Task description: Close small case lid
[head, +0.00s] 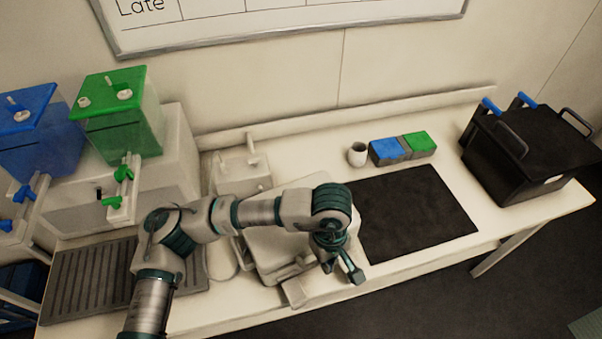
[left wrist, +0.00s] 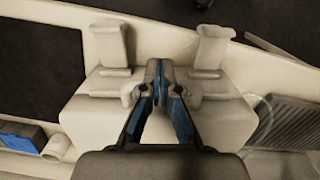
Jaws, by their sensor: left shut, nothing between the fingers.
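A pale case (head: 268,251) stands on the table in the middle of the head view, partly hidden by my left arm. In the left wrist view its pale body (left wrist: 95,110) fills the middle, with two upright tabs (left wrist: 108,45) along its far side. I cannot tell clearly how its lid stands. My left gripper (head: 343,268) hangs by the case's right front part in the head view. In the left wrist view the left gripper (left wrist: 161,75) is shut and empty, with its fingertips over the case's middle; contact is unclear. My right gripper is not in view.
A black mat (head: 415,215) lies right of the case. A white cup (head: 357,154), a blue block (head: 384,151) and a green block (head: 420,143) stand behind it. A black box (head: 510,165) is far right. A ribbed tray (head: 90,285) lies left.

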